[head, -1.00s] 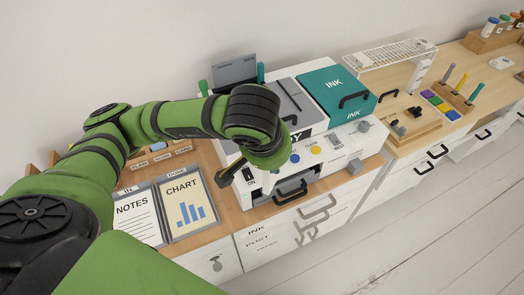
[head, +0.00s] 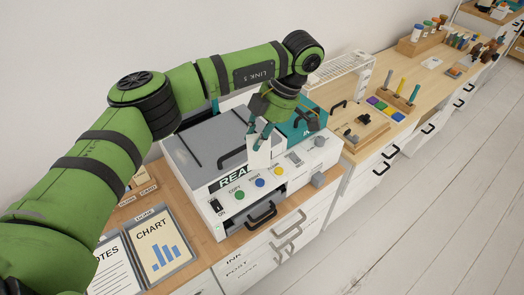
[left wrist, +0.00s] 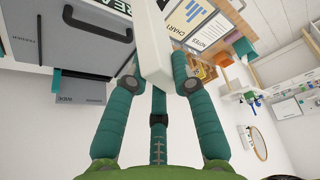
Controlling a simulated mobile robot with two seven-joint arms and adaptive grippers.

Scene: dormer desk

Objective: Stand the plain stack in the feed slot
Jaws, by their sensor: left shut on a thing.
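My left gripper (head: 268,118) is shut on a white stack (head: 258,156), held upright in front of the right part of the printer (head: 207,145). The stack (left wrist: 152,42) also shows in the left wrist view, between the teal fingers (left wrist: 155,85), its face plain white. I cannot tell in the head view whether it touches the printer. A grey panel with a teal strip (left wrist: 80,90) stands by the printer's lid in the left wrist view; in the head view my arm hides most of the area behind the lid, and I cannot make out the feed slot.
Coloured buttons (head: 258,183) and a drawer handle (head: 262,212) are on the printer's front. Framed chart (head: 161,247) and notes (head: 112,270) lie at left. A wooden tray (head: 358,130) and pen holder (head: 396,101) are further right.

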